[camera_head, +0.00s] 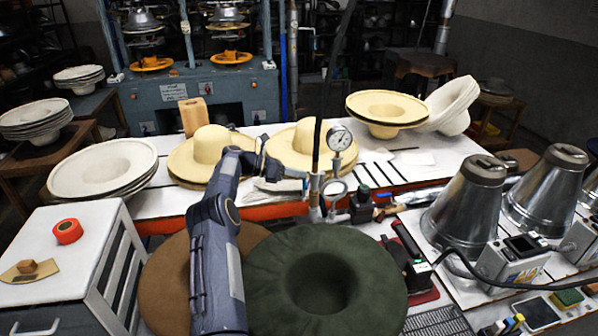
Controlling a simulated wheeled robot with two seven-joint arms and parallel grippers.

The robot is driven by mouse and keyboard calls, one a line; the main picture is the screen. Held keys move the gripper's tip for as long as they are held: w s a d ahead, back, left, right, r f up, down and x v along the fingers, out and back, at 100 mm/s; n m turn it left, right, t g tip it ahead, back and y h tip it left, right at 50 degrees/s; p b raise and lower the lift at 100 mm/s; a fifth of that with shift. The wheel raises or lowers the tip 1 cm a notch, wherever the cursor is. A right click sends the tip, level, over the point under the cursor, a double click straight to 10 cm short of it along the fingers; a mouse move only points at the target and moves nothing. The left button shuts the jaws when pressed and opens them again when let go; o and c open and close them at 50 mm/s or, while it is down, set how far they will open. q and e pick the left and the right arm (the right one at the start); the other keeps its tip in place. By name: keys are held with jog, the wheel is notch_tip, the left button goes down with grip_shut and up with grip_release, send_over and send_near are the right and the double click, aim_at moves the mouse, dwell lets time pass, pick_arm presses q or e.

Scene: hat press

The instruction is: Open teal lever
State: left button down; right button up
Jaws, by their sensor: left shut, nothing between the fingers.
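A small blue-teal lever (383,196) shows beside the dark valve body (362,205) on the pipework in the middle of the table. It is too small to tell its exact angle. My left gripper (300,178) is at the end of the arm that rises from the bottom centre-left. It is shut and empty, in front of the cream hats and left of the gauge pipe. In the picture it lies to the left of the lever, apart from it. My right gripper is not in view.
A pressure gauge (339,138) and upright pipe stand between my left gripper and the lever. A green hat (325,282) lies in front. Metal cones (468,205) stand at right. Cream hats (210,150) cover the table's back left.

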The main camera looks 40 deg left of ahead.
pick_arm(q)
jog(key=s+d+r+m+g, duration=0.1)
jog(key=s+d+r+m, duration=0.3)
jog(key=d, duration=0.3)
jog(key=s+d+r+m+g+y, duration=0.1)
jog(key=s+d+r, duration=0.3)
jog(key=s+d, duration=0.25)
jog(key=s+d+r+m+g, duration=0.2)
jog(key=s+d+r+m, duration=0.1)
jog(key=s+d, duration=0.3)
jog(key=s+d+f+m+y+b, duration=0.1)
jog(key=s+d+f+m+y, duration=0.1)
jog(key=s+d+m, duration=0.2)
jog(key=s+d+f+m+y, duration=0.1)
jog(key=s+d+m, duration=0.4)
jog(key=s+m, duration=0.5)
jog(key=s+d+f+m+y+b, duration=0.1)
jog(key=s+d+f+m+y, duration=0.1)
jog(key=s+d+f+m, duration=0.2)
jog(key=s+m, duration=0.3)
jog(key=s, duration=0.1)
jog(key=shift+s+d+m+y+b, duration=0.2)
jog(key=shift+d+m+y+b, duration=0.1)
jog(key=shift+b, duration=0.05)
